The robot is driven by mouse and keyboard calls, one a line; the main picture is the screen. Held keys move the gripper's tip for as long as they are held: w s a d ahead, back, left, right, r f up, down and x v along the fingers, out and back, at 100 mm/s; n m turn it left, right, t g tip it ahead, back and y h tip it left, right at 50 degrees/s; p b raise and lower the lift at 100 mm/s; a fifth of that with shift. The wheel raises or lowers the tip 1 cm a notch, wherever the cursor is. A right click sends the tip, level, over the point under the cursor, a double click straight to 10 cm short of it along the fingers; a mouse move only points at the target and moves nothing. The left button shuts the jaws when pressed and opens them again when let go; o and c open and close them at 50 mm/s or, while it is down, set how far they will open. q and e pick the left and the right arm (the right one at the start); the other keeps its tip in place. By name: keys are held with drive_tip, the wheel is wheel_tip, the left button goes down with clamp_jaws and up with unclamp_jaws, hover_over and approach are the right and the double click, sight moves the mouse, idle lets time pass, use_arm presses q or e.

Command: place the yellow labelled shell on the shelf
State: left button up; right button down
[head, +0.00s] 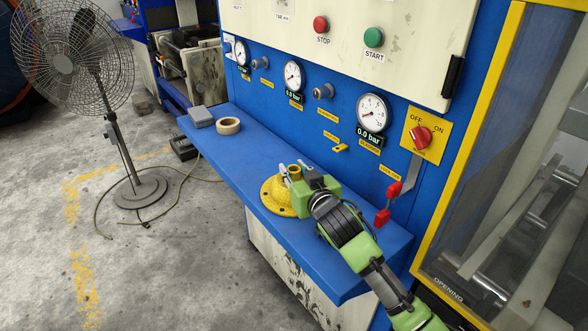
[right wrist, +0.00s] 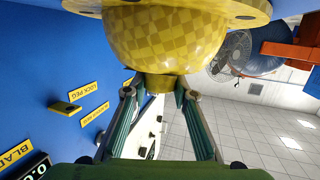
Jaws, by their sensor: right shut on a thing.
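The yellow shell (head: 275,197) has a round flange with holes at its base and a narrow neck on top. In the head view it is upright, flange down, at the blue shelf (head: 240,158); I cannot tell whether the flange touches the shelf. My right gripper (head: 291,174) is shut on the neck, coming from the right. In the right wrist view, which is upside down, the checkered yellow shell (right wrist: 165,35) fills the top and its neck sits between the fingertips of the right gripper (right wrist: 160,92). My left gripper is not in view.
A tape roll (head: 228,126) and a grey box (head: 201,117) lie at the shelf's far left end. Behind the shelf is the blue panel with gauges (head: 372,113), a small yellow peg (head: 340,148), a red lever (head: 383,216) and a red switch (head: 420,137). The shelf's middle is clear.

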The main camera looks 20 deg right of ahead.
drive_tip(key=c, duration=1.7)
unclamp_jaws()
drive_tip(key=shift+f, duration=0.15)
drive_tip(key=shift+r, duration=0.2)
drive_tip(key=shift+s, duration=0.25)
drive_tip(key=shift+s+d+r+b, duration=0.1)
drive_tip(key=shift+s+r+b, duration=0.25)
drive_tip(key=shift+s, duration=1.55)
drive_tip(key=shift+s+d+r+b, duration=0.15)
drive_tip(key=shift+s+r, duration=0.3)
drive_tip(key=shift+s, duration=1.4)
drive_tip(key=shift+s+d+r+b, duration=0.1)
drive_tip(key=shift+s+r+b, duration=0.3)
drive_tip(key=shift+s, duration=1.5)
